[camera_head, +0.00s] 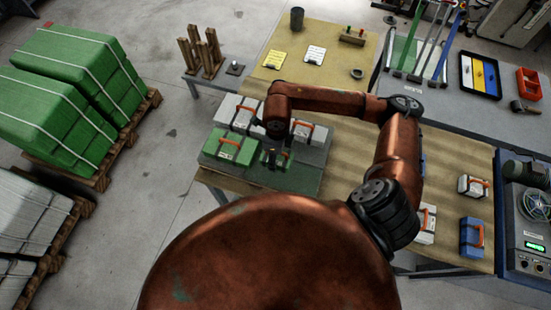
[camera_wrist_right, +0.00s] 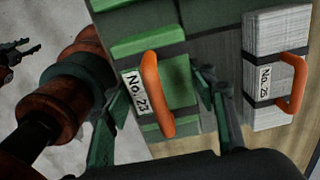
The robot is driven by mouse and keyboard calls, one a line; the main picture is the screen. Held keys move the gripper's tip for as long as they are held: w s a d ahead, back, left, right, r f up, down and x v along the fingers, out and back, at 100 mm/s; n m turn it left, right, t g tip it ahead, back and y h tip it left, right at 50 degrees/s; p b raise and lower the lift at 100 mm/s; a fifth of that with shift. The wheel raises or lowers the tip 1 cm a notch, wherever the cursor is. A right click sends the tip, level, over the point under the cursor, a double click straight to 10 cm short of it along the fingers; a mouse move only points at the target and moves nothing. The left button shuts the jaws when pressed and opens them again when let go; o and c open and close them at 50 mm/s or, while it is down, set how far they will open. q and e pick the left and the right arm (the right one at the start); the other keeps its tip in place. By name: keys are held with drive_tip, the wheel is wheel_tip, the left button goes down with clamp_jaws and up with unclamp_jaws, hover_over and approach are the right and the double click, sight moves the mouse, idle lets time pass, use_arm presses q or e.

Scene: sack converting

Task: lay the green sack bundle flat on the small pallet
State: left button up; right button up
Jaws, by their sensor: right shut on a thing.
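The green sack bundle (camera_wrist_right: 182,93), with an orange handle and a "No. 23" label, shows in the right wrist view. In the head view a green bundle with an orange handle (camera_head: 228,148) sits at the left of the work table. My right gripper (camera_head: 276,157) is low just to its right. In the wrist view the fingers of this gripper (camera_wrist_right: 163,105) stand on either side of the green bundle, shut on it. A dark green flat surface (camera_head: 296,182), perhaps the small pallet, lies beneath. A dark claw, seemingly my left gripper (camera_wrist_right: 18,58), shows at the wrist view's left edge; its opening is unclear.
A white bundle labelled "No. 25" (camera_wrist_right: 276,75) stands beside the green one. White bundles (camera_head: 240,113) sit behind in the head view. A blue bundle (camera_head: 471,238) is at the right. Large green stacks (camera_head: 75,60) stand on floor pallets at the left, with clear floor between.

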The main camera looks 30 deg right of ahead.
drive_tip(key=shift+w+a+f, duration=0.1)
drive_tip(key=shift+w+f, duration=0.2)
drive_tip(key=shift+f, duration=0.1)
wheel_tip(320, 180, down, 3)
drive_tip(key=shift+r+p, duration=0.1)
drive_tip(key=shift+p, duration=0.7)
drive_tip(key=shift+f, duration=0.2)
drive_tip(key=shift+f+b, duration=0.15)
drive_tip(key=shift+b, duration=0.15)
drive_tip(key=o, duration=1.2)
